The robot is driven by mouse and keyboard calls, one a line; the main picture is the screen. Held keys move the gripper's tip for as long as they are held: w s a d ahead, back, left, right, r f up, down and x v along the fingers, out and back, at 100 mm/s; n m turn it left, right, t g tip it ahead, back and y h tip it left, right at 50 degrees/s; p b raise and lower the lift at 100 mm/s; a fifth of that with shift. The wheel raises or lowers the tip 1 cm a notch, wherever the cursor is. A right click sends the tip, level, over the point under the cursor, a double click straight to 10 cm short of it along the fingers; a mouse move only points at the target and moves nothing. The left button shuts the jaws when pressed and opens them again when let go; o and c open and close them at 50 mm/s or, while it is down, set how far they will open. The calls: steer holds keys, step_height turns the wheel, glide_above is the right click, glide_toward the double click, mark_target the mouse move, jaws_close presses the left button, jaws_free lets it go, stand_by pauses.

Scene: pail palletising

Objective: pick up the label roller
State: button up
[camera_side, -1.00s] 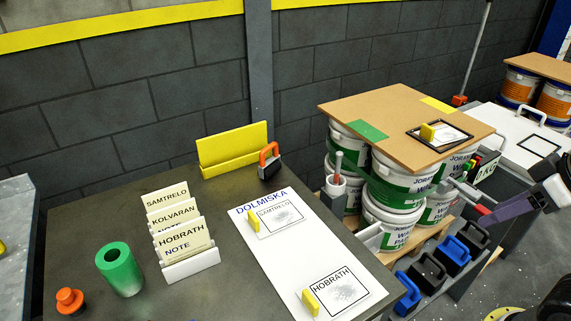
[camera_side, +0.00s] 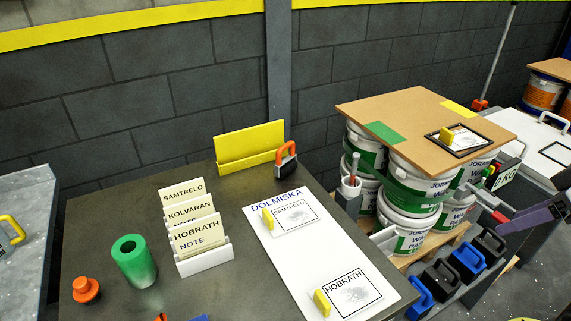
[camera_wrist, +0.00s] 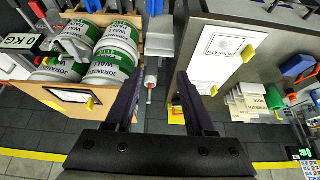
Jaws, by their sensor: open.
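What looks like the label roller (camera_side: 355,163), a thin grey handle with a reddish part, stands upright in a white cup-like holder (camera_side: 350,187) between the dark table and the pail stack. In the wrist view a slim white and grey piece with a red tip, likely the same roller (camera_wrist: 150,82), shows between my fingers and beyond them. My gripper (camera_wrist: 158,80) is open, with nothing between its fingers.
The pail stack (camera_side: 410,205) carries a brown board (camera_side: 410,105) with a framed label. Black and blue handled blocks (camera_side: 466,258) stand below it. The dark table (camera_side: 110,225) holds a white sheet (camera_side: 290,245), a card rack (camera_side: 205,262), a green tube (camera_side: 134,262) and a yellow stand (camera_side: 248,148).

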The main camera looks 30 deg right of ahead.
steer(key=w+a+r+m+t, duration=0.25)
steer(key=w+r+m, duration=0.45)
steer(key=w+r, duration=0.5)
steer(key=w+r+m+y, duration=0.1)
steer(key=w+r+m, duration=0.15)
steer(key=w, duration=0.45)
steer(key=m+y, duration=0.1)
steer(key=m, duration=0.3)
glide_above(287, 146)
steer(key=s+d, duration=0.5)
steer(key=s, duration=0.5)
step_height(287, 146, down, 6)
steer(key=shift+g, duration=0.85)
steer(key=shift+s+a+f+x, duration=0.15)
steer(key=shift+s+f+x, duration=0.25)
steer(key=shift+x, duration=3.9)
steer(key=shift+s+a+f+x, duration=0.15)
steer(key=shift+s+x, duration=0.45)
steer(key=shift+x, duration=3.7)
steer(key=shift+s+a+f+x, duration=0.15)
steer(key=shift+s+f+x, duration=0.25)
steer(key=shift+x, duration=3.9)
steer(key=shift+s+r, duration=0.1)
jaws_close()
